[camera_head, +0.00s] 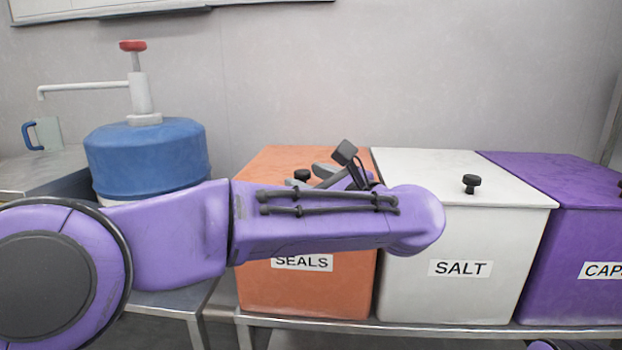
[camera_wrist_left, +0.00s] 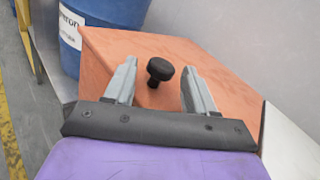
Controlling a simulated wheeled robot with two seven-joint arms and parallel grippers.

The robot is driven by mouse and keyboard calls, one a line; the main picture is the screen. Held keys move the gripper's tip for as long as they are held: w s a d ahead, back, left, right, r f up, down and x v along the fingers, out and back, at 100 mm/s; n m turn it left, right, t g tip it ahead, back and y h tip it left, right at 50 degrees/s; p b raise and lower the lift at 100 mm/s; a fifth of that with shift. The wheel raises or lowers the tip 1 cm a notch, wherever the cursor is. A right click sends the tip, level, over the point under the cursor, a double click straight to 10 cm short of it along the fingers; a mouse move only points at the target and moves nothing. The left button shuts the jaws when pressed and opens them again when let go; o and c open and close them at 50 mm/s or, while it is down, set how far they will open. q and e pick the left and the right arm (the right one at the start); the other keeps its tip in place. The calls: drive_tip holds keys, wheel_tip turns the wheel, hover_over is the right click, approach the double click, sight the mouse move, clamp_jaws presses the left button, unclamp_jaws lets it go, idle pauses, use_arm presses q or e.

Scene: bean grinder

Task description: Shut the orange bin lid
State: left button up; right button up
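The orange bin (camera_head: 306,290) labelled SEALS stands on the metal bench, partly hidden behind my left arm. Its orange lid (camera_head: 278,160) lies flat on top, with no gap that I can see; my arm hides part of its front edge. The lid has a black knob (camera_wrist_left: 160,71), also seen in the head view (camera_head: 302,175). My left gripper (camera_wrist_left: 157,80) is over the lid, its two grey fingers apart on either side of the knob. Whether the fingers touch the knob or lid cannot be told. My right gripper is not in view.
A white SALT bin (camera_head: 440,265) with a black knob stands directly right of the orange bin, and a purple bin (camera_head: 560,250) beyond it. A blue container (camera_head: 147,160) with a red-topped pump stands at left. A mug (camera_head: 42,134) is at far left. The wall is close behind.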

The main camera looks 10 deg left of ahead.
use_arm(q)
drive_tip(key=p+v, duration=0.2)
drive_tip(key=v, duration=0.8)
drive_tip(key=shift+s+d, duration=0.15)
drive_tip(key=shift+d, duration=0.1)
